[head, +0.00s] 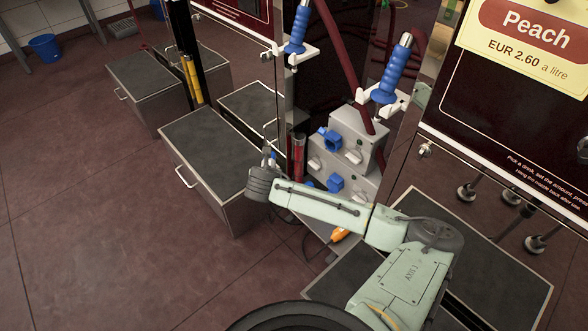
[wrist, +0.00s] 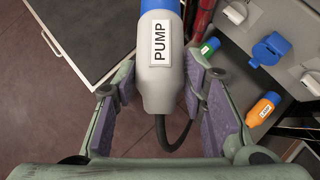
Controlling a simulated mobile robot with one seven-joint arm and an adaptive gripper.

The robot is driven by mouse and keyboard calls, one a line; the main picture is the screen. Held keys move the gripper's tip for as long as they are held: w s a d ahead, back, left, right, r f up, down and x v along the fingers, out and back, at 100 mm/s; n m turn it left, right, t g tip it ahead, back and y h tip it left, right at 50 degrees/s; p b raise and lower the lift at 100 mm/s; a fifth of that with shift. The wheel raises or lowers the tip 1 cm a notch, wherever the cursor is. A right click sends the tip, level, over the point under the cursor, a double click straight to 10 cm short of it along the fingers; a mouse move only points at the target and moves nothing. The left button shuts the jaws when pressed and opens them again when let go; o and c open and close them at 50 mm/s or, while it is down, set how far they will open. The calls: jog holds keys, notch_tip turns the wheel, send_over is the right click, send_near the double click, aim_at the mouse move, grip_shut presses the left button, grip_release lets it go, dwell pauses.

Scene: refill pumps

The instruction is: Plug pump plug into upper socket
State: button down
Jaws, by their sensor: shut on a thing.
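The pump plug (wrist: 160,82) is a grey body with a blue end and a white PUMP label. My gripper (wrist: 161,92) is shut on it, with its purple pads on either side. A dark cable hangs from the plug. In the head view my gripper (head: 266,168) is left of the grey socket boxes, apart from them, and the plug is hard to make out. The upper socket (head: 329,140) is blue, on the upper grey box; a lower blue socket (head: 335,183) sits beneath it. A blue socket (wrist: 268,49) also shows in the wrist view; which one is unclear.
An orange LAMP plug (wrist: 264,108) and a green-labelled plug (wrist: 210,47) lie near the boxes. Blue pump nozzles (head: 390,75) hang above. A dark-topped metal box (head: 215,145) stands behind my gripper. The floor at left is open.

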jog(key=w+a+r+m+p, duration=0.1)
jog(key=w+a+r+p, duration=0.15)
jog(key=r, duration=0.45)
jog(key=w+a+r+m+p, duration=0.15)
jog(key=w+a+r, duration=0.25)
jog(key=r, duration=0.4)
jog(key=w+a+r+m+p, duration=0.2)
jog(key=w+a+r, duration=0.1)
jog(key=r, duration=0.4)
jog(key=s+d+f+m+t+h+p, duration=0.1)
jog(key=s+d+f+m+h+p, duration=0.2)
jog(key=d+f, duration=0.65)
jog(key=s+d+f+m+t+h+p, duration=0.1)
jog(key=s+d+f+m+p, duration=0.5)
jog(key=f, duration=0.6)
jog(key=w+d+n+b, duration=0.1)
jog(key=w+d+b, duration=0.3)
jog(key=w+d, duration=0.2)
jog(key=shift+w+d+n, duration=0.15)
jog(key=shift+d+n, duration=0.2)
jog(key=shift+d, duration=0.05)
jog(key=shift+p, duration=0.4)
